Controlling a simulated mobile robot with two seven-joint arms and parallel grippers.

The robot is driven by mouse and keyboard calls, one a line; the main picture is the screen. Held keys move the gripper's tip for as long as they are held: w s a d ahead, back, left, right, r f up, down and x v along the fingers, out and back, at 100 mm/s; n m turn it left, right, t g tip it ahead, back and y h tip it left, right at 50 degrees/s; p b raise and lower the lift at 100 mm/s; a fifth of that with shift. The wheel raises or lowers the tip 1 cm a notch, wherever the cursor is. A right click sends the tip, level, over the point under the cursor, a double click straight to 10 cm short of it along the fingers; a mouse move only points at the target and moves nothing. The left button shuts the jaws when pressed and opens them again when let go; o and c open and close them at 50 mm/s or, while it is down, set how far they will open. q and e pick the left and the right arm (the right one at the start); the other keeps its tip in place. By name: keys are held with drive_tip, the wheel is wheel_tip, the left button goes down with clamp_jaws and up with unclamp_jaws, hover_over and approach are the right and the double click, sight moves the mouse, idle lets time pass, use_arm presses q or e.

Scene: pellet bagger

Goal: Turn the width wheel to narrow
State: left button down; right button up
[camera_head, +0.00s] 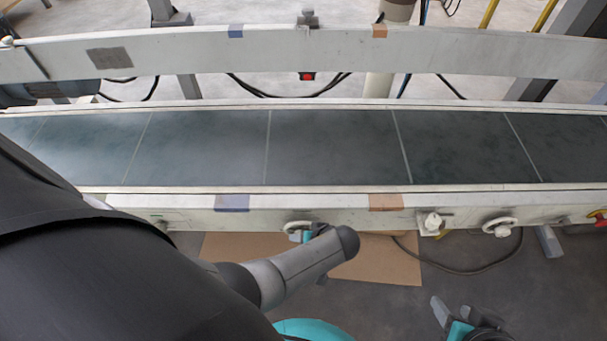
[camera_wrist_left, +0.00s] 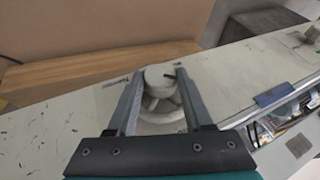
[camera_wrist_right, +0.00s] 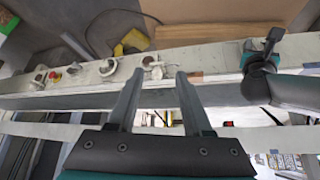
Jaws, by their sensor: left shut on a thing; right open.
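A white handwheel (camera_head: 298,226) sits on the front face of the near rail, between a blue mark and an orange mark. It also shows in the left wrist view, its rim (camera_wrist_left: 160,112) behind a round pale knob (camera_wrist_left: 158,76). My left gripper (camera_head: 308,232) is at this wheel, its two fingers on either side of the knob and shut on it. My forearm and wrist hide part of the wheel in the head view. I cannot read any width scale. My right gripper (camera_head: 453,313) is open and empty, low in front of the rail.
A second white handwheel (camera_head: 500,227), a white knob (camera_head: 433,222) and a red button (camera_head: 599,219) are farther right along the rail. The dark conveyor belt (camera_head: 330,150) lies behind it. A brown board (camera_head: 380,262) and a black cable lie on the floor below.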

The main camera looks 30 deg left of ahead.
use_arm(q)
drive_tip(key=shift+y+b, duration=0.3)
use_arm(e)
drive_tip(key=shift+w+a+f+t+y, duration=0.2)
drive_tip(key=shift+w+a+t+y, duration=0.2)
drive_tip(key=shift+w+a+t, duration=0.55)
drive_tip(key=shift+s, duration=0.1)
use_arm(q)
drive_tip(key=shift+c, duration=1.6)
unclamp_jaws()
